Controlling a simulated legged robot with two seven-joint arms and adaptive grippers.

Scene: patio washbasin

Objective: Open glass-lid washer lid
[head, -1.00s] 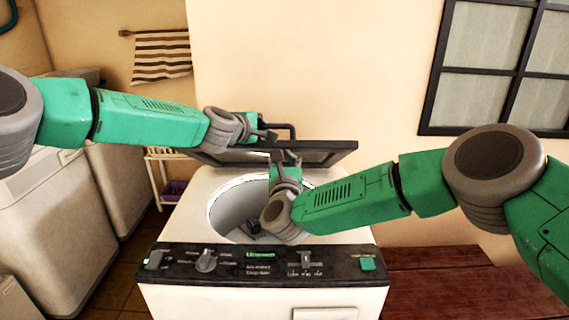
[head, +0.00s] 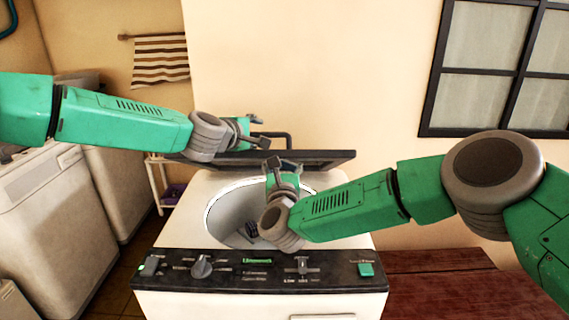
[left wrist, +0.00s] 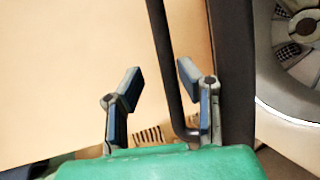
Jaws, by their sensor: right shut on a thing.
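The washer (head: 262,304) stands in the middle of the head view. Its black-framed lid (head: 335,158) is raised from the round drum opening (head: 229,226) and is seen nearly edge-on. The dark bar handle (head: 288,137) shows behind the lid's top edge. My left gripper (head: 257,131) is open beside the handle. In the left wrist view the handle (left wrist: 166,62) runs past the spread fingers, and the lid frame (left wrist: 235,80) lies right of them. My right gripper (head: 281,163) is over the drum at the lid's near side, shut on the lid; its exact contact is unclear.
The control panel (head: 262,268) with knobs runs along the washer's front. Pale machines (head: 45,205) stand at left, and a wooden bench (head: 430,272) at right. A striped towel (head: 160,60) hangs on the wall behind. The wall is close behind the lid.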

